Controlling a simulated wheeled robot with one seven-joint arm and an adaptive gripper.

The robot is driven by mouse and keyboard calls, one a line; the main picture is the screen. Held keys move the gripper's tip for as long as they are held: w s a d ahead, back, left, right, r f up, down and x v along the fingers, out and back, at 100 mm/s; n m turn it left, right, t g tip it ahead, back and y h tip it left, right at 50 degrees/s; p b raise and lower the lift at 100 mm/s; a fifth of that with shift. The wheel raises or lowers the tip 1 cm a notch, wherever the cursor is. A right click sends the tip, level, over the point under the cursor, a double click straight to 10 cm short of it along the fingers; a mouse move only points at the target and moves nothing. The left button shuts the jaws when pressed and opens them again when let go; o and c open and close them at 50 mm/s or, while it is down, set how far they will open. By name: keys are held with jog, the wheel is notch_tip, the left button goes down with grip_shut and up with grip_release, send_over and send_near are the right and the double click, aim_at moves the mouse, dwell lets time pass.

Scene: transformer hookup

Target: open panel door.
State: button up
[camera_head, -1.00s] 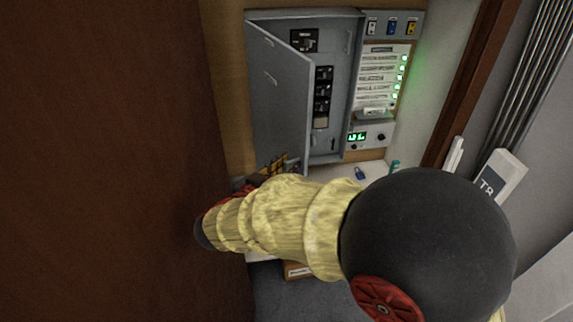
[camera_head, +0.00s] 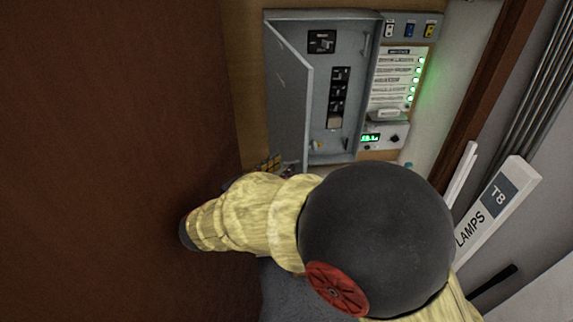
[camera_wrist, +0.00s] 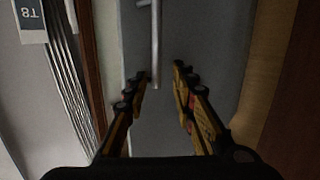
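The grey panel door (camera_head: 290,98) is hinged on the left of the grey electrical cabinet (camera_head: 352,140) and stands partly open. Breakers (camera_head: 338,95) show inside. In the head view my gripper (camera_head: 277,163) is near the door's lower edge, partly hidden by my arm. In the wrist view my gripper (camera_wrist: 162,72) has its two yellow-and-black fingers apart. A light metal bar handle (camera_wrist: 156,45) shows between and beyond the fingertips, in front of a grey surface (camera_wrist: 208,40). I cannot tell whether either finger touches it.
A brown wooden surface (camera_head: 110,150) fills the left side, close to my arm. A control panel with green lights (camera_head: 402,80) is right of the breakers. A white lamp box (camera_head: 497,215) and pipes (camera_head: 545,85) stand at the right.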

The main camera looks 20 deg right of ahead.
jog(key=a+p, duration=0.1)
jog(key=a, duration=0.1)
jog(key=shift+w+a, duration=0.1)
jog(key=shift+a, duration=0.25)
jog(key=shift+p, duration=0.4)
dwell(0.5)
jog(key=shift+a+r, duration=0.1)
jog(key=shift+r, duration=0.05)
